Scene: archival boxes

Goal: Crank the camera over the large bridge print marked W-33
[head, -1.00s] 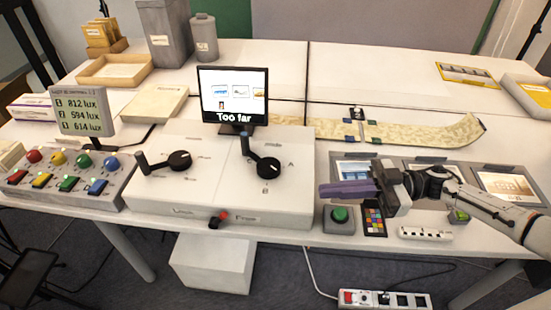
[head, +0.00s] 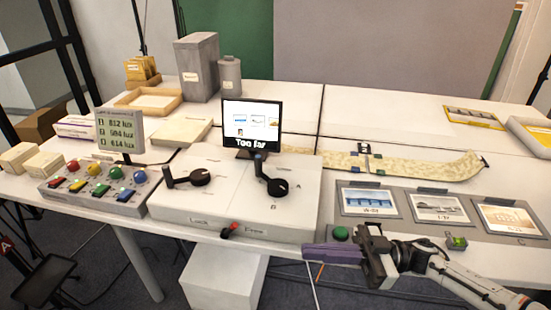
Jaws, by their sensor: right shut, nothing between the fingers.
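Three prints lie in grey frames at the right of the table. The left one, bluish with a bridge-like picture (head: 368,198), has a label too blurred to read surely. Beside it are a middle print (head: 438,207) and a right print (head: 507,217). The white control box (head: 235,207) carries a left black crank (head: 190,178) and a right black crank (head: 270,182). Its monitor (head: 251,127) shows small pictures and "Too far". My right gripper (head: 325,254), with purple fingers, is shut and empty by the front edge, clear of both cranks. My left gripper is out of view.
A red-tipped lever (head: 230,230) sits on the box's front. A green button (head: 340,233) is just behind my right gripper. A lamp button panel (head: 100,186) and lux display (head: 121,131) stand left. A long patterned strip (head: 420,166) lies behind the prints.

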